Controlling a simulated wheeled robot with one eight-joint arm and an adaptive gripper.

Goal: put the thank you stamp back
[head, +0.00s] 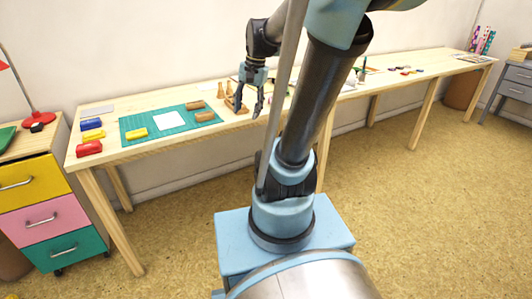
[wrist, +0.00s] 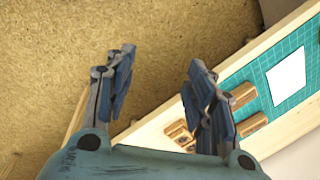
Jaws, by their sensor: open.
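Two brown wooden stamps (head: 204,117) lie on the right part of the green cutting mat (head: 168,141); they also show in the wrist view (wrist: 251,125). No lettering is readable, so I cannot tell which one is the thank you stamp. A small wooden rack (head: 238,108) with upright wooden handles stands right of the mat. Wooden pieces beside the mat show partly behind a finger in the wrist view (wrist: 176,129).
White paper (head: 169,121) lies on the mat. A yellow block (head: 137,134) sits on the mat; red (head: 89,148), yellow (head: 94,134) and blue (head: 91,124) blocks stand at the table's left. A drawer unit (head: 40,205) with a red lamp (head: 38,115) is further left.

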